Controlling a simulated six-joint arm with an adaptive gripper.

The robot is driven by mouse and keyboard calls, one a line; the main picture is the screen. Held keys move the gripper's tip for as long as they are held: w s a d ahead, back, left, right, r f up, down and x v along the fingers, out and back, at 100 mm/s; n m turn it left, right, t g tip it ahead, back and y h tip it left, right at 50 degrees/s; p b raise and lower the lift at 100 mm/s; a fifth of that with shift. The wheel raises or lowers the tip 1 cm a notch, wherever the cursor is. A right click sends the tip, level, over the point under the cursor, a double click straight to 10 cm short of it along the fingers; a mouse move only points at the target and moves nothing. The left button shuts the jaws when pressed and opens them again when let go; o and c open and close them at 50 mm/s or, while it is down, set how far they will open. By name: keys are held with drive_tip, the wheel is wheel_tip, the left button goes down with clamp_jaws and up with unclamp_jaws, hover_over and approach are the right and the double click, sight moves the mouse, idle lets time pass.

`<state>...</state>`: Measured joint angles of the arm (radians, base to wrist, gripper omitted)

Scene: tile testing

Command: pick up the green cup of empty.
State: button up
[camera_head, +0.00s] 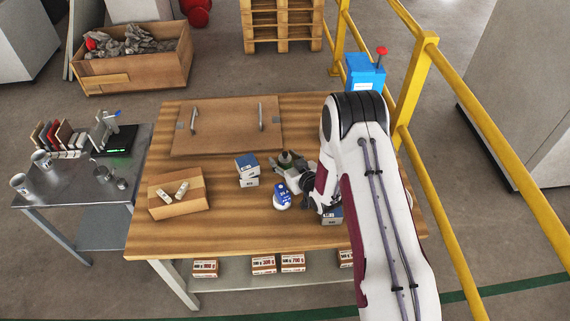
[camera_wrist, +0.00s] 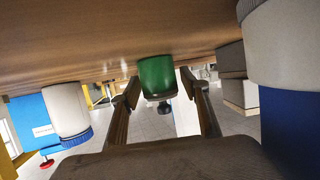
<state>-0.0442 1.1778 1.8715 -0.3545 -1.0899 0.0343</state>
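The green cup (camera_wrist: 155,76) stands against the wooden table top in the wrist view, which shows the scene upside down. My gripper (camera_wrist: 160,88) is open, with one finger on each side of the cup in the picture. I see a gap beside each finger, and no grip on the cup. Whether the cup is fully between the fingertips or a little beyond them, I cannot tell. In the head view my gripper (camera_head: 292,172) is low over the table, right of its middle. A small dark green patch shows at its fingers, and the rest is hidden.
A blue-and-white container (camera_head: 282,196) stands close to my gripper; stacked boxes (camera_head: 247,170) are to its left. Another box (camera_head: 332,216) is partly under my arm. Yellow rails (camera_head: 420,90) stand right.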

drive_tip(key=c, duration=0.9)
drive_tip(key=shift+o, duration=0.2)
drive_tip(key=shift+r, duration=0.15)
drive_tip(key=shift+r, duration=4.9)
